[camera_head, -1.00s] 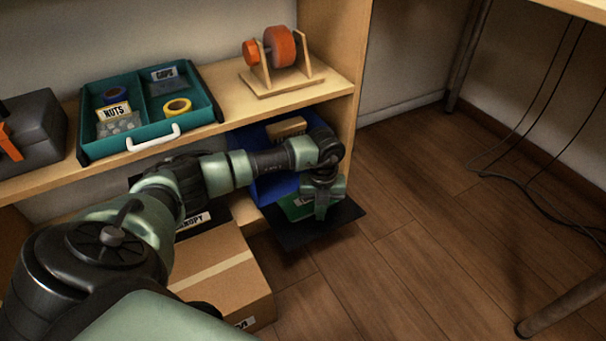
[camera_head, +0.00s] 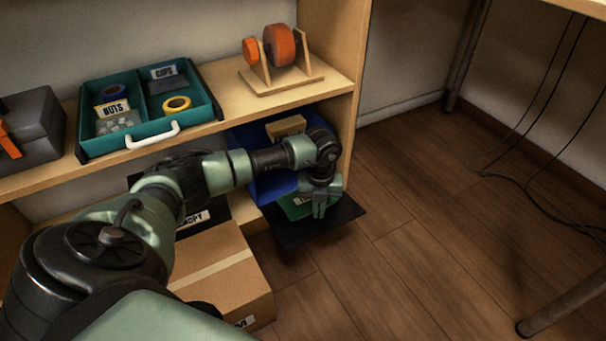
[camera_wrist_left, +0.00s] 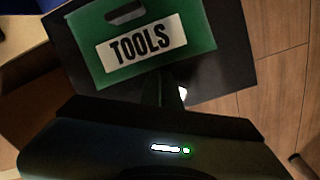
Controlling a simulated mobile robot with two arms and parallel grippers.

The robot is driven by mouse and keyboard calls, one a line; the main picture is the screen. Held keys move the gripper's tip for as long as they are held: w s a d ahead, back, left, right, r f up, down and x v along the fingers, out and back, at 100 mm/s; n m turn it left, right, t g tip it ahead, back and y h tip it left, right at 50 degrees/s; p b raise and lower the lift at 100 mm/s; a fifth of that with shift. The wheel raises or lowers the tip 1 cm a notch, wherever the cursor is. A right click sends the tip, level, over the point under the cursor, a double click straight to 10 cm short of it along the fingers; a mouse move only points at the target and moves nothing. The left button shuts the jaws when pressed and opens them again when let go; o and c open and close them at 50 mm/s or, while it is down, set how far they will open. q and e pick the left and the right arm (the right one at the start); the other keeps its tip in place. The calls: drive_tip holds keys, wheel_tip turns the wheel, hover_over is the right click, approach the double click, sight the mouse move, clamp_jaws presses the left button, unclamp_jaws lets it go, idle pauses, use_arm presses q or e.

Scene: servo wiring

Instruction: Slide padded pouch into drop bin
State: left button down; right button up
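A green flat-faced piece (camera_head: 294,208) sits at the front of the lower shelf. In the left wrist view this green piece (camera_wrist_left: 195,42) has a white TOOLS label and a dark handle slot. A dark flat panel (camera_head: 345,212) lies beneath and around it, and also shows in the left wrist view (camera_wrist_left: 235,75). I cannot tell which of these is the padded pouch. A blue bin (camera_head: 272,187) stands behind, partly hidden by my arm. My left gripper (camera_head: 319,211) points down at the green piece's right edge; its finger gap and any grip are unclear. My right gripper is out of view.
A cardboard box (camera_head: 225,275) stands front left of the shelf. A teal tray (camera_head: 205,108), a grey case (camera_head: 38,125) and a wooden spool stand (camera_head: 285,83) occupy the upper shelf. The wooden floor (camera_head: 420,260) at right is open, with cables (camera_head: 535,195) and table legs beyond.

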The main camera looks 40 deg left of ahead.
use_arm(q)
drive_tip(key=shift+w+a+f, duration=0.15)
drive_tip(key=shift+w+a, duration=0.05)
drive_tip(key=shift+a, duration=0.55)
drive_tip(key=shift+w+a+f, duration=0.1)
drive_tip(key=shift+w+a, duration=0.05)
drive_tip(key=shift+a, duration=0.55)
drive_tip(key=shift+w+a+r+b, duration=0.1)
drive_tip(key=shift+w+a+b, duration=0.2)
drive_tip(key=shift+a, duration=0.4)
drive_tip(key=shift+w+a+b, duration=0.2)
drive_tip(key=shift+w+a, duration=0.2)
drive_tip(key=shift+a, duration=0.3)
drive_tip(key=shift+w+a, duration=0.1)
